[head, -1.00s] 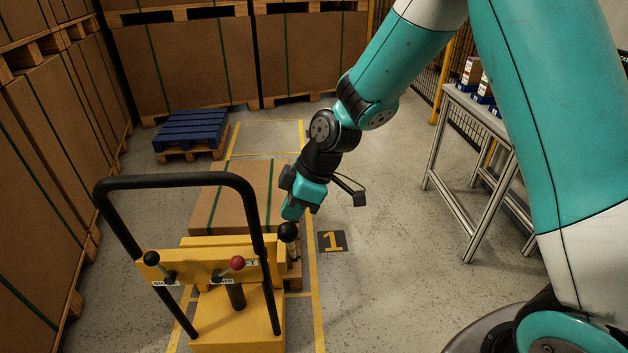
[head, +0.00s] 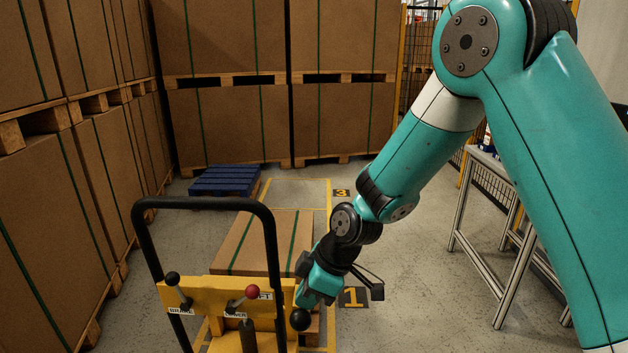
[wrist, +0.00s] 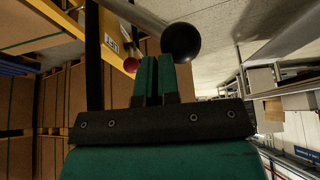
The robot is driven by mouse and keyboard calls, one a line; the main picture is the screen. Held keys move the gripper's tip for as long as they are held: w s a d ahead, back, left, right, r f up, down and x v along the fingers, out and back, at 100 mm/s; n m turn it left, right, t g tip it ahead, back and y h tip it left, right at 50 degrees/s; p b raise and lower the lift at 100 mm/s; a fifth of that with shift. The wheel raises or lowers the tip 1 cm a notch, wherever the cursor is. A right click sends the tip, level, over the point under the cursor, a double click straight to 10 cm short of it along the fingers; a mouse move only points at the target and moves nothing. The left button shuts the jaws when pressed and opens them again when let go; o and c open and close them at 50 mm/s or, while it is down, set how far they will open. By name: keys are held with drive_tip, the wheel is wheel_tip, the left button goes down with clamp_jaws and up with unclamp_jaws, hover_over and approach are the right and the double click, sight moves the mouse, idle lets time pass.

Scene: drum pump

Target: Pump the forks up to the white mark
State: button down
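The yellow lift truck (head: 205,297) stands at lower left with a black hoop handle (head: 205,203). Its lift lever ends in a large black ball knob (head: 300,319), right of the "LIFT" label. My gripper (head: 304,301) is just above this knob, pointing down. In the wrist view, the two green fingers (wrist: 159,58) are together, with the black knob (wrist: 181,42) at or just past their tips, not between them. I cannot tell whether they touch. A strapped brown carton (head: 262,243) sits beyond the panel. The forks are hidden, and I see no white mark.
A red-knobbed lever (head: 252,291) marked "LOWER" and a black-knobbed brake lever (head: 172,278) are left of the lift lever. Stacked cartons line the left and back. A blue pallet (head: 224,181) lies behind. A metal table (head: 492,235) stands right; floor between is clear.

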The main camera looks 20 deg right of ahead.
drive_tip(key=shift+s+d+f, duration=0.15)
drive_tip(key=shift+s+f, duration=0.05)
drive_tip(key=shift+f, duration=0.25)
drive_tip(key=shift+s+d+f, duration=0.1)
drive_tip(key=shift+s+f, duration=0.05)
drive_tip(key=shift+f, duration=0.25)
drive_tip(key=w+a+r+p+v, duration=0.1)
drive_tip(key=w+p+v, duration=0.1)
drive_tip(key=v, duration=1.2)
drive_tip(key=shift+a+p, duration=0.2)
drive_tip(key=shift+p, duration=0.6)
drive_tip(key=shift+f, duration=0.1)
drive_tip(key=s+a+r+m+g+h+p, duration=0.1)
drive_tip(key=s+r+m+p, duration=0.6)
drive_tip(key=s+r, duration=1)
drive_tip(key=s+a+p, duration=0.1)
drive_tip(key=s+p, duration=0.1)
drive_tip(key=s, duration=0.1)
drive_tip(key=shift+s+r+g+p, duration=0.3)
drive_tip(key=shift+s+p, duration=0.05)
